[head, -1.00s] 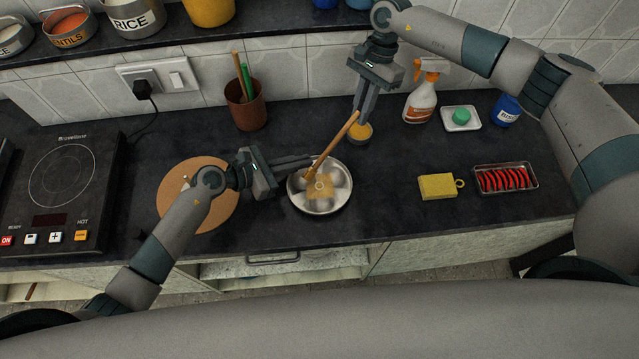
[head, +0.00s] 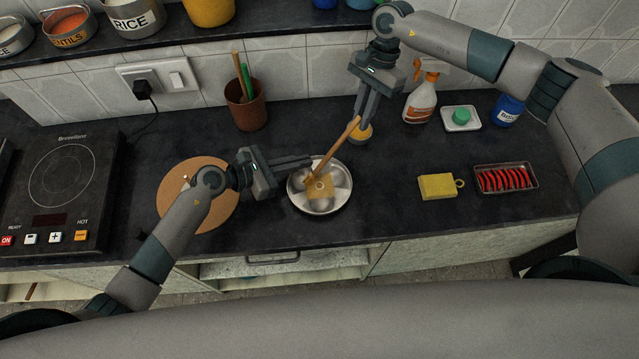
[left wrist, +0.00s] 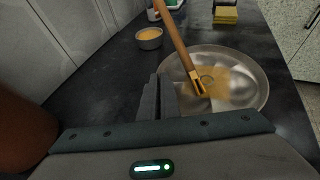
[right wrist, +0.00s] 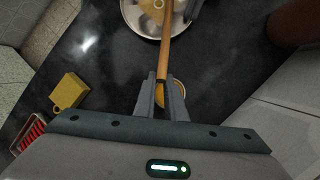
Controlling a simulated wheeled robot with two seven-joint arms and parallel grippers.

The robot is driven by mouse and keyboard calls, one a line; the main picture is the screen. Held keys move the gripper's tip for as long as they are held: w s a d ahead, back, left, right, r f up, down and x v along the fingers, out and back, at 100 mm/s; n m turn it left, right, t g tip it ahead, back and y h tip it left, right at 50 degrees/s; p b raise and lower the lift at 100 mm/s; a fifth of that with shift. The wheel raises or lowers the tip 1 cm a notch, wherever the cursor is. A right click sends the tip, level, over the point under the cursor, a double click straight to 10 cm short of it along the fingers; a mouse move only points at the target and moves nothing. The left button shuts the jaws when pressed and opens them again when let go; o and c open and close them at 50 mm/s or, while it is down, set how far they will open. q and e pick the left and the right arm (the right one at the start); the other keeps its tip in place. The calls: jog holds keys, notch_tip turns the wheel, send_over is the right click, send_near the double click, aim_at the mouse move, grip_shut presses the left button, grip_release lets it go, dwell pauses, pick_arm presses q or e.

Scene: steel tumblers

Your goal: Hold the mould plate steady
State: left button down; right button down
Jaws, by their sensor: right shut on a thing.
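The mould plate (head: 345,200), a round steel plate with several hollows, lies on the dark counter. It also shows in the left wrist view (left wrist: 262,98). My left gripper (head: 309,161) is at its upper-left rim, fingers close together; whether they pinch the rim is unclear. The fingers show in the left wrist view (left wrist: 158,80). My right gripper (head: 362,118) is shut on the wooden handle of a brush (head: 338,147), tilted down to the plate. The handle runs between the fingers in the right wrist view (right wrist: 164,80). The brush's head is over a yellowish patch at the plate's middle.
A small cup of yellow stuff (head: 361,139) stands behind the plate, near my right fingers. A round wooden board (head: 220,212) lies left under my left arm. A yellow block (head: 437,186) and a tray of red pieces (head: 505,178) lie right. A utensil pot (head: 247,112) stands behind.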

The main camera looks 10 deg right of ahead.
pick_arm(q)
jog(key=shift+f, duration=0.15)
pick_arm(e)
jog(key=shift+s+f, duration=0.15)
jog(key=shift+s, duration=0.65)
jog(key=shift+s, duration=0.1)
jog(key=shift+s+r, duration=0.2)
jog(key=shift+s, duration=1.65)
notch_tip(320, 180, up, 7)
pick_arm(q)
jog(key=c, duration=1.9)
grip_release()
jog(key=shift+a, duration=0.1)
